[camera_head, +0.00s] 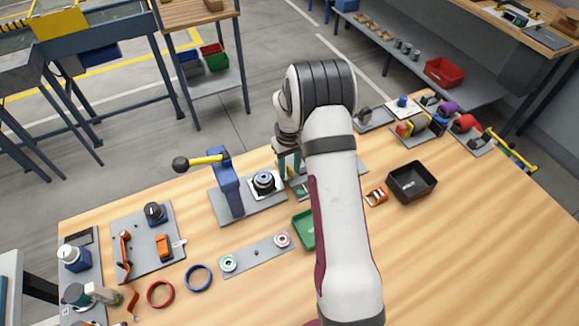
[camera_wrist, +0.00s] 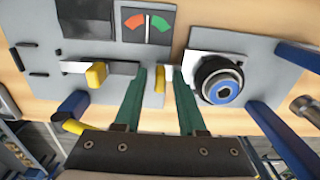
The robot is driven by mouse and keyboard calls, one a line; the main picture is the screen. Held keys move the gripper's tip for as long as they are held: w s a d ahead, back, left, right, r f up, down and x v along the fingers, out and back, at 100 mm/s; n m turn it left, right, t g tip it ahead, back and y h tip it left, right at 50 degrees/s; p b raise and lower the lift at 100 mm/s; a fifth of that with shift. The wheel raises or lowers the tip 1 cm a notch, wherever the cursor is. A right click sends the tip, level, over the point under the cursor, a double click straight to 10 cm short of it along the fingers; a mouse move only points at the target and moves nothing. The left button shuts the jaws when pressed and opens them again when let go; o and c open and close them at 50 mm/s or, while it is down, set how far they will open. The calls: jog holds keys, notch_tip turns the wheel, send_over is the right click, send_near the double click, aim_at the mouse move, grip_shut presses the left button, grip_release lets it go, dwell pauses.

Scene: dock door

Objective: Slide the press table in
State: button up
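The press is a blue column (camera_head: 228,188) with a yellow lever ending in a black ball, standing on a grey base plate. Beside it sits what looks like the press table, a pale square plate (camera_head: 252,190) carrying a round black-and-silver piece with a blue centre; the plate also shows in the wrist view (camera_wrist: 203,42). A yellow upright tab (camera_wrist: 160,82) stands just left of that plate in the wrist view. My gripper (camera_wrist: 161,76) has its two green fingers apart on either side of this tab, with visible gaps. In the head view my arm partly hides the gripper (camera_head: 290,165).
A second yellow knob (camera_wrist: 96,75) sits on a slotted strip left of my fingers. A red-and-green gauge (camera_wrist: 147,22) lies beyond. A green tray (camera_head: 303,230) and a black bin (camera_head: 411,181) stand nearby. The front right of the bench is clear.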

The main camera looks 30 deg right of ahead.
grip_shut()
dwell(1.2)
